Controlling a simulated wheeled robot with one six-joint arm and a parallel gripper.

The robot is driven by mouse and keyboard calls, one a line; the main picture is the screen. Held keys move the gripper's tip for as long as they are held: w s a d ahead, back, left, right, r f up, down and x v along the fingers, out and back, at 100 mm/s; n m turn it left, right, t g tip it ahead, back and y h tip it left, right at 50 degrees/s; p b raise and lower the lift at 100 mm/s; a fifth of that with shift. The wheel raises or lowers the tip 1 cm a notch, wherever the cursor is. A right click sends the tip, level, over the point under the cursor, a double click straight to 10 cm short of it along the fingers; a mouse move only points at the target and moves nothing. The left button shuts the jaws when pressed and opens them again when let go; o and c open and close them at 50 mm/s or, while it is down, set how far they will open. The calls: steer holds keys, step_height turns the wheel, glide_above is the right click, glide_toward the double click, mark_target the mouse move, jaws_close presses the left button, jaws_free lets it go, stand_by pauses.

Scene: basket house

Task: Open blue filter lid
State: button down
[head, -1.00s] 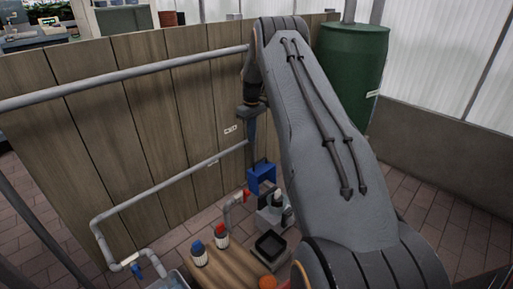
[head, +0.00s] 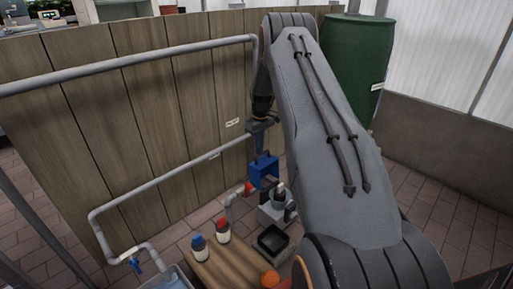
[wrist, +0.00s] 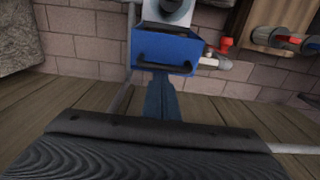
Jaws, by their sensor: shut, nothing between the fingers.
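The blue filter (head: 264,174) is a small box by the wooden wall, at the middle of the head view. In the wrist view the blue filter (wrist: 168,50) shows at the top with a dark bar handle on its near face. A pale round part with a dark centre shows at its top edge; I cannot tell whether the lid is open. My gripper (head: 261,151) points down just above the box. In the wrist view my gripper (wrist: 162,78) is shut and empty, its tip close to the handle; I cannot tell whether they touch.
A grey pipe (head: 165,182) runs along the wooden wall. Red-capped and blue-capped bottles (head: 199,249) stand on a wooden table (head: 225,268). A black tray (head: 272,240) and a pale unit (head: 274,213) stand near the filter. A green barrel (head: 352,65) stands behind.

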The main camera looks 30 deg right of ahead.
mark_target(265, 161)
steer(key=shift+s, duration=0.1)
stand_by(0.3)
steer(key=s+p, duration=0.1)
steer(key=s+r+p, duration=0.1)
steer(key=p, duration=0.1)
steer(key=shift+d, duration=0.3)
steer(key=shift+s+d+r+p, duration=0.1)
steer(key=shift+s+r+p, duration=0.05)
steer(key=shift+s+p, duration=0.5)
steer(key=shift+s, duration=0.1)
steer(key=w+a+f+b, duration=0.1)
steer(key=w+b, duration=0.2)
steer(key=w, duration=0.1)
step_height(265, 161, up, 10)
steer(key=s+p, duration=0.2)
steer(key=p, duration=0.1)
steer(key=shift+s+d+p, duration=0.2)
steer(key=shift+d+p, duration=0.15)
steer(key=shift+p, duration=0.05)
steer(key=shift+a, duration=0.1)
